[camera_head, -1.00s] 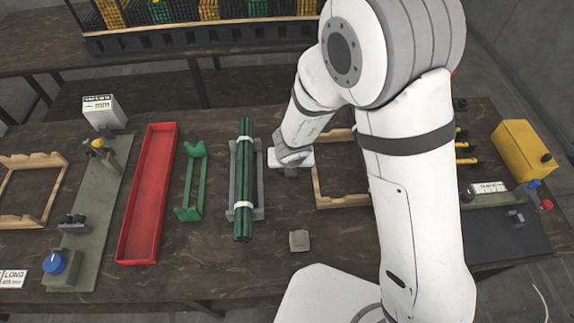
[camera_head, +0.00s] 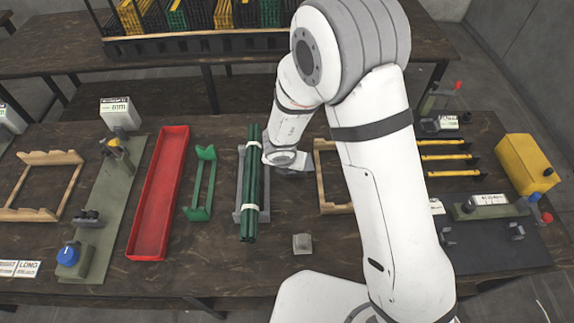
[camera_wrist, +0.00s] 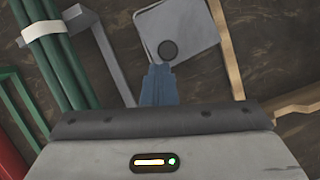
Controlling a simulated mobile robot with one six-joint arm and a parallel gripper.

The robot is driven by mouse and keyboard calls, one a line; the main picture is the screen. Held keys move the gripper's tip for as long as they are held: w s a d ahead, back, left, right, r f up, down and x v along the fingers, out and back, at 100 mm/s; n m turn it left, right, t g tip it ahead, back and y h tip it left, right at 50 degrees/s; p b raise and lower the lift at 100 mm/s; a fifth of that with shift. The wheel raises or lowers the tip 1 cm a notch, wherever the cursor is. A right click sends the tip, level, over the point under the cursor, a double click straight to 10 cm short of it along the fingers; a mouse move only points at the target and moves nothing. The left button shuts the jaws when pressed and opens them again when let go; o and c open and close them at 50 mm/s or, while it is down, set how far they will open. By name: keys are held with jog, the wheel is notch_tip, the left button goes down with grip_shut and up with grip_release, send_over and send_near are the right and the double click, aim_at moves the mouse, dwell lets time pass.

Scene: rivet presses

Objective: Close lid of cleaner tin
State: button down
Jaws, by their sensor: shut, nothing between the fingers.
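A pale grey, square, flat piece (camera_wrist: 178,28) with a dark round spot lies ahead of my fingers in the wrist view. It looks like the cleaner tin's lid or top, but I cannot tell for sure. My gripper (camera_wrist: 158,72) is shut and empty; its blue-grey fingertips overlap the piece's near edge in the picture. Whether they touch it is unclear. In the head view my gripper (camera_head: 293,173) hangs between the green rod bundle and a wooden frame, and the piece there is not clearly distinguishable. A small grey block (camera_head: 302,243) sits nearer to me.
The green rod bundle (camera_head: 251,190) rests in a grey cradle left of my gripper. A wooden frame (camera_head: 322,180) stands close on the right, partly behind my arm. Farther left are a green stand (camera_head: 201,185) and a red tray (camera_head: 158,200). A yellow box (camera_head: 525,165) stands far right.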

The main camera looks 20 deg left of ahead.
jog(key=shift+w+d+r, duration=0.1)
jog(key=shift+w+d, duration=0.05)
jog(key=shift+w, duration=0.05)
